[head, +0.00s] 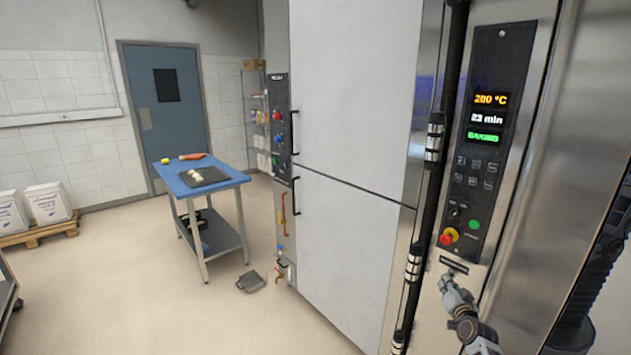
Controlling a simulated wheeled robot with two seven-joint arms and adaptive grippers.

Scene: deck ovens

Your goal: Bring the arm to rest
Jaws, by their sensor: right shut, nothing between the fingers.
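My right gripper (449,283) is low in the head view, in front of the steel panel just under the oven's control panel (484,150). It is shut, with nothing seen between its fingers. The control panel has a lit display with a temperature, a time in minutes and a green line. Below the display are small buttons, a green button (474,225) and a red emergency knob (449,236) on a yellow ring. The gripper is below the red knob; whether it touches the steel cannot be told. My left gripper is not in view.
A tall cabinet with pale doors (350,90) stands left of the panel. A blue-topped table (228,181) holds a dark tray (215,180) with pale pieces. A grey pan-like object (251,282) lies on the floor. White sacks (47,203) sit on a pallet at left. Open floor lies between.

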